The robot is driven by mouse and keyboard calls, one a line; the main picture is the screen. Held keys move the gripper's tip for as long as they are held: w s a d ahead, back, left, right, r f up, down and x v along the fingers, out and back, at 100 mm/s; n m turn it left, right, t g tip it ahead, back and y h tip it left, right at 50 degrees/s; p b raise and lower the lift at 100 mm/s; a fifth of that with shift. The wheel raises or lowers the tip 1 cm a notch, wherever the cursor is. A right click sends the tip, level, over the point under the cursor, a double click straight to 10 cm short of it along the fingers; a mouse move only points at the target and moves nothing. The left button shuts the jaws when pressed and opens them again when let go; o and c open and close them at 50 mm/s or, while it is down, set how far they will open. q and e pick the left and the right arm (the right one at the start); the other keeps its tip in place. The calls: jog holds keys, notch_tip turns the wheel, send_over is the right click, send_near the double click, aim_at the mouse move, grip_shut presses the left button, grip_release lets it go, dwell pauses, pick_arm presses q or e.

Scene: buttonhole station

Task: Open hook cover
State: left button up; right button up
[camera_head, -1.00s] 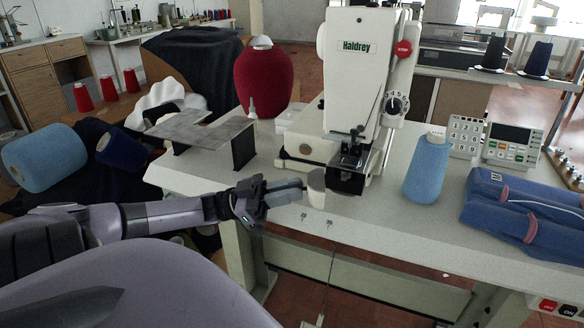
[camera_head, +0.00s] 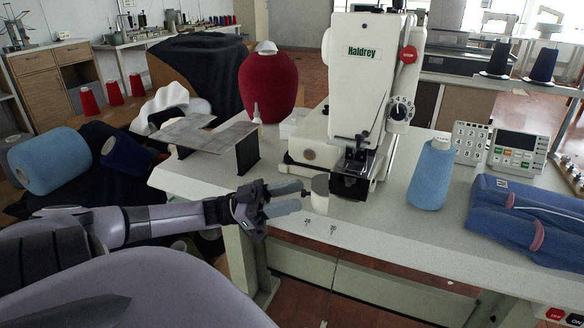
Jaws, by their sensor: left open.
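The white sewing machine (camera_head: 362,75) marked Haldrey stands on the pale table. A small whitish rounded piece (camera_head: 320,194), which looks like the hook cover, sits at the table's front edge, left of the dark needle area (camera_head: 352,178). My left gripper (camera_head: 302,198) comes in from the left, with its fingers apart and pointing at this piece. The fingertips are close to its left side; I cannot tell whether they touch it. Nothing shows between the fingers. My right gripper is not in view.
A metal plate stand (camera_head: 205,135) and a red yarn cone (camera_head: 268,85) are left of the machine. A blue thread cone (camera_head: 430,175), a control panel (camera_head: 518,150) and folded denim (camera_head: 530,220) are on the right.

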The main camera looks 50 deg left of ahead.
pick_arm(q)
jog(key=v, duration=0.6)
